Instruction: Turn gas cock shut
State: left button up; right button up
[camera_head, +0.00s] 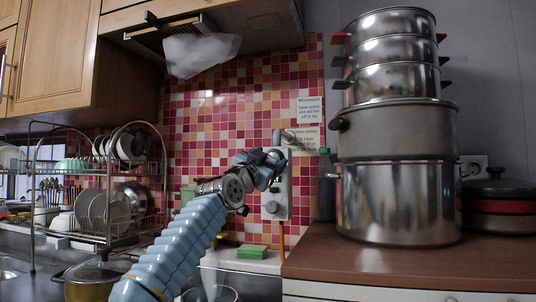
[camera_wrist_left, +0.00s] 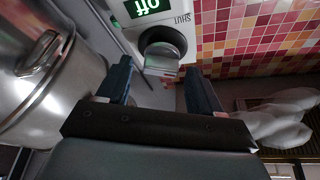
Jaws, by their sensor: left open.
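The gas cock is a round grey knob with a pale handle (camera_wrist_left: 160,57) on a light panel marked SHUT, seen upside down in the left wrist view. A green lit display on the panel seems to read "Off". In the head view the panel (camera_head: 279,196) hangs on the tiled wall, its upper part partly hidden by my left gripper (camera_head: 273,160). My left gripper is open, its fingers (camera_wrist_left: 158,72) on either side of the handle's line. I cannot tell whether they touch it. My right gripper is not in view.
A tall stack of steel pots (camera_head: 397,200) stands on the wooden counter (camera_head: 390,268) just right of the panel. A dish rack (camera_head: 105,238) stands at the left. A green sponge (camera_head: 252,251) lies below the panel. A pale bag (camera_head: 200,52) hangs under the hood.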

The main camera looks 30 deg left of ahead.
pick_arm(q)
jog(key=c, duration=1)
jog(key=shift+d+n+y, duration=0.15)
jog(key=shift+n+y, duration=0.25)
jog(key=shift+n, duration=0.8)
jog(key=n+y+b, duration=0.2)
jog(key=n, duration=0.1)
jog(key=shift+f+b, duration=0.25)
jog(key=shift+b, duration=0.1)
jog(key=shift+c, duration=0.4)
jog(key=shift+r+n+y, duration=0.1)
jog(key=shift+n+y, duration=0.2)
jog(key=shift+n, duration=0.4)
jog(key=shift+r+n+y, duration=0.15)
jog(key=shift+n+y, duration=0.25)
jog(key=shift+n, duration=0.2)
